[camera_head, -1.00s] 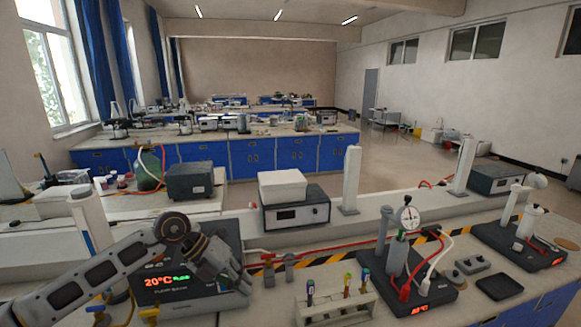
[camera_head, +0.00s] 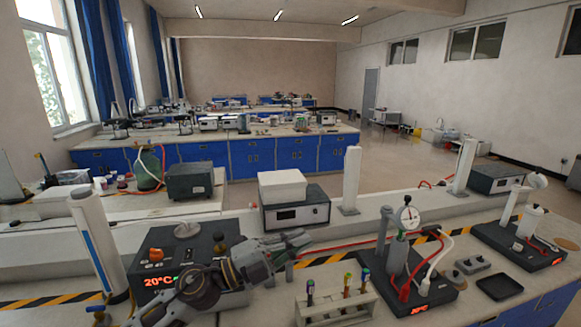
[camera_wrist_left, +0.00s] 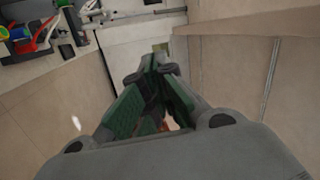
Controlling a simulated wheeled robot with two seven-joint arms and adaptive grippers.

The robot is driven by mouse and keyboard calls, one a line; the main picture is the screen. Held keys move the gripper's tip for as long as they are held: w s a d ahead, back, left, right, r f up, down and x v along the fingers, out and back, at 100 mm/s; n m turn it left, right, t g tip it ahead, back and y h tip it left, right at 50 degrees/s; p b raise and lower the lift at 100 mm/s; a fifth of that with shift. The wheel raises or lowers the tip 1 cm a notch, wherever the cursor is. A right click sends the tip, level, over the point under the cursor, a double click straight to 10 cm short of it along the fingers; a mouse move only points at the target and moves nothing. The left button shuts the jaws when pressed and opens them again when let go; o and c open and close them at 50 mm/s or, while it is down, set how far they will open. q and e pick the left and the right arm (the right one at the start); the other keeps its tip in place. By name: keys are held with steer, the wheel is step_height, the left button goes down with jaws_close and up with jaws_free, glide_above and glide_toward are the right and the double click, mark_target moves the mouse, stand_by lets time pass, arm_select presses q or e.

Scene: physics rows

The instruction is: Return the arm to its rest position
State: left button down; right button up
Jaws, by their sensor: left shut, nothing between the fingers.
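My left arm comes in from the bottom left of the head view. Its left gripper (camera_head: 300,239) is shut and empty, held above the bench and pointing right. It is in front of the dark device with the 20°C display (camera_head: 160,282) and partly hides it. In the left wrist view the dark green fingers (camera_wrist_left: 158,68) meet at their tips with nothing held. My right gripper is not in view.
A white rack (camera_head: 335,308) with several coloured tubes stands at the front middle. A dark stand with a round gauge (camera_head: 408,217) and red hoses is right of it. A white box (camera_head: 283,185) sits on a device behind. A white column (camera_head: 95,240) stands left.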

arm_select(q)
steer(key=w+a+f+n+t+y, duration=0.25)
steer(key=a+n+t+y, duration=0.35)
steer(key=n, duration=0.3)
steer(key=w+a+f+n+t+y, duration=0.1)
steer(key=w+a+n+t+y, duration=0.2)
steer(key=a+n+t+y, duration=0.45)
steer(key=s+a+f+n+g+y, duration=0.25)
steer(key=a+f+n+g, duration=0.2)
steer(key=f, duration=0.35)
steer(key=s+a+f+n+g+y, duration=0.25)
steer(key=f+n+y, duration=0.2)
steer(key=f, duration=0.35)
steer(key=s+a+f+n+g+h, duration=0.1)
steer(key=s+a+f+g, duration=0.1)
steer(key=s+f+g, duration=0.5)
steer(key=s+a+f+n+g, duration=0.1)
steer(key=s+f+g, duration=0.3)
steer(key=s+f, duration=1)
steer(key=f, duration=1.2)
steer(key=s+f, duration=0.2)
steer(key=f, duration=1.4)
steer(key=s+a+f+g, duration=0.1)
steer(key=s+a+f, duration=0.1)
steer(key=s+f, duration=0.7)
steer(key=s+a+f+g, duration=0.1)
steer(key=s+a+f, duration=0.1)
steer(key=s+f, duration=0.8)
steer(key=shift+s+a, duration=0.25)
steer(key=shift+s, duration=1.5)
